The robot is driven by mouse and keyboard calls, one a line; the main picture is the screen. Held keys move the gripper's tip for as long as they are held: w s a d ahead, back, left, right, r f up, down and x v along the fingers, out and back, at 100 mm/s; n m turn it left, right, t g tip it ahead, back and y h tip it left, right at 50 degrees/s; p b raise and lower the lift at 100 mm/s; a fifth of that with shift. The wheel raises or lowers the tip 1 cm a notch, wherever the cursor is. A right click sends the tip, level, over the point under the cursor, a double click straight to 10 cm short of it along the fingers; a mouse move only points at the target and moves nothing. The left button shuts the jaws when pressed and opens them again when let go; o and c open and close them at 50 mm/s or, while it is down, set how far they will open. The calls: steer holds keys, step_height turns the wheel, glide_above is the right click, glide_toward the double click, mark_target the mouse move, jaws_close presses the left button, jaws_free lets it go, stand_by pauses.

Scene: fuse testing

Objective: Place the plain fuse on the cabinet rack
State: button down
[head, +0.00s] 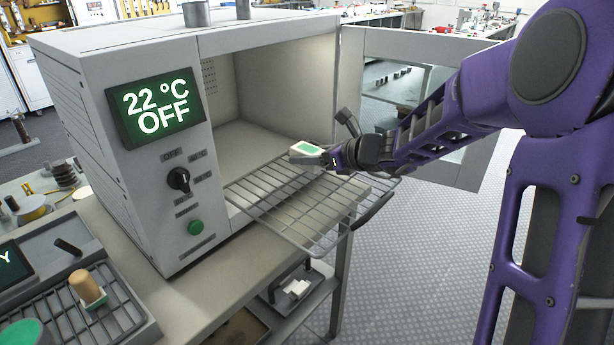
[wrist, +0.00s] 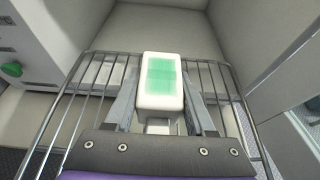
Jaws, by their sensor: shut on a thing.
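A white block with a green top face (head: 306,149) is held in my gripper (head: 322,158); I cannot tell whether it is the plain fuse. It also shows in the wrist view (wrist: 161,80), clamped between the two grey fingers (wrist: 163,108). The wire cabinet rack (head: 290,215) sticks out of the open grey cabinet (head: 150,228). My gripper and the block are above the rack, at the cabinet mouth, and the rack bars (wrist: 82,92) run beneath them in the wrist view. Contact between block and rack cannot be seen. The cabinet inside looks empty.
The cabinet door (head: 475,150) stands open at the right, behind my arm. The cabinet front shows "22 °C OFF" (head: 155,107), a black knob (head: 178,180) and a green button (head: 195,228). A tan cylinder (head: 88,287) stands on a wire-topped tray (head: 130,320) at the lower left.

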mark_target(308, 181)
steer(key=shift+f+b, duration=0.5)
steer(key=shift+f, duration=1.55)
steer(key=shift+f, duration=0.1)
steer(key=shift+c, duration=1.2)
jaws_free()
steer(key=shift+s+d+r, duration=0.1)
steer(key=shift+d+r, duration=0.05)
steer(key=shift+r, duration=0.05)
steer(key=p+v, duration=0.1)
steer(key=v, duration=1)
steer(key=shift+s+d+p, duration=0.2)
steer(key=shift+s+p, duration=0.05)
steer(key=shift+p, duration=0.15)
steer(key=shift+a, duration=0.1)
